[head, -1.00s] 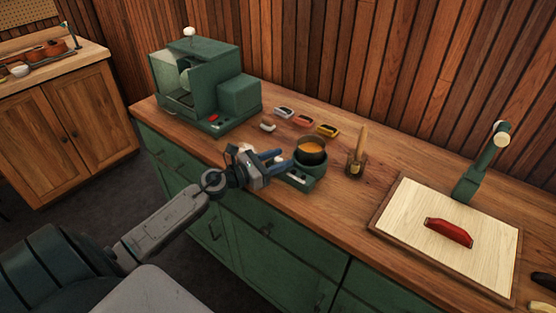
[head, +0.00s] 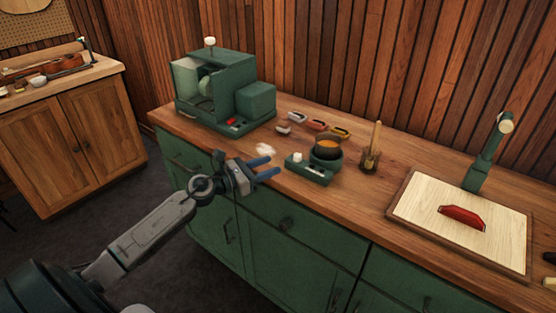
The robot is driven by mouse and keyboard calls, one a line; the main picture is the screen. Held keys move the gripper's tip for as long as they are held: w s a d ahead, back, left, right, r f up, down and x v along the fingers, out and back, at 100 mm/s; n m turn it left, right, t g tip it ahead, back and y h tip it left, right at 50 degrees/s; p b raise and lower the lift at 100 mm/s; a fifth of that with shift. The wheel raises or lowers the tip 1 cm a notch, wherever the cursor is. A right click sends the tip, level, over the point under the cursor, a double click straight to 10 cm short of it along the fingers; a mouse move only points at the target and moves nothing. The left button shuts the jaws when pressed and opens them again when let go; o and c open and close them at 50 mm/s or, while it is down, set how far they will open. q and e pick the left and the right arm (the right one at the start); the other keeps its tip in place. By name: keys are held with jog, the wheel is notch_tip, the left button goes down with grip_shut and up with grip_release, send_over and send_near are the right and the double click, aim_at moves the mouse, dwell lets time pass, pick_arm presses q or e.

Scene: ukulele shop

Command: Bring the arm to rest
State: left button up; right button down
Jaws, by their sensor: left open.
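My left gripper (head: 266,168) is open, its two blue-tipped fingers apart with nothing between them. It hangs near the front edge of the wooden counter (head: 365,198), to the left of a small green warmer (head: 310,170). A dark pot (head: 328,148) with orange contents sits on the warmer. My right gripper is not in view.
A green machine (head: 225,95) stands at the counter's back left. A jar with a brush (head: 370,160) is right of the pot. A pale board (head: 470,215) bears a red tool (head: 463,217). Small coloured trays (head: 317,125) line the back. A pale item (head: 265,150) lies near the gripper.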

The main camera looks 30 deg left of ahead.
pick_arm(q)
jog(key=s+f+n+g+y, duration=0.1)
jog(key=s+f+n+y, duration=0.3)
jog(key=n, duration=0.7)
jog(key=s+d+f+n+g+y, duration=0.1)
jog(key=s+f+n+y, duration=0.2)
jog(key=s+n+y, duration=0.5)
jog(key=s+f+n+g+y, duration=0.1)
jog(key=s+f+n+y, duration=0.2)
jog(key=n, duration=1)
jog(key=s+d+f+n+g+h, duration=0.35)
jog(key=s+d+g, duration=0.2)
jog(key=s, duration=0.45)
jog(key=s+d+f+n+g+h, duration=0.35)
jog(key=s+d+n, duration=0.2)
jog(key=s, duration=0.55)
notch_tip(320, 180, down, 31)
jog(key=a+g+y, duration=0.1)
jog(key=a, duration=0.2)
jog(key=s+a+f+g, duration=0.1)
jog(key=s+f, duration=1.5)
jog(key=f, duration=0.2)
jog(key=shift+s+f, duration=0.15)
jog(key=shift+f, duration=0.05)
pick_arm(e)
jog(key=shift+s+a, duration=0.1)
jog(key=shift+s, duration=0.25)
